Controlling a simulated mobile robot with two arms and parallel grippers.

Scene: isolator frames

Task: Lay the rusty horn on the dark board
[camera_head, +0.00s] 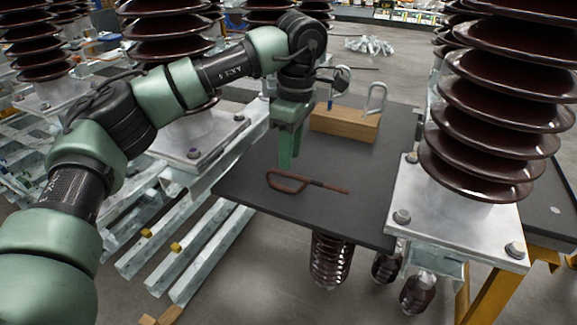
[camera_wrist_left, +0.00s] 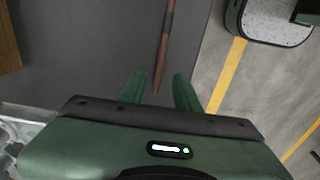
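The rusty horn (camera_head: 325,186), a thin brown rod with a bent loop at its left end, lies on the dark board (camera_head: 240,180). In the left wrist view, part of the horn (camera_wrist_left: 165,45) shows as a straight rod, with its near end between the spread fingers. My left gripper (camera_head: 288,163) points down just behind the horn's loop in the head view. Its green fingers (camera_wrist_left: 160,90) are apart with nothing gripped between them. The dark board (camera_wrist_left: 90,50) also shows in the wrist view. My right gripper is not in view.
A wooden block (camera_head: 345,124) with a silver loop (camera_head: 377,98) and a blue-marked upright piece stands at the board's back. A large brown ribbed insulator (camera_head: 500,120) on a metal plate (camera_head: 455,225) rises at the right. The board's front right is bare.

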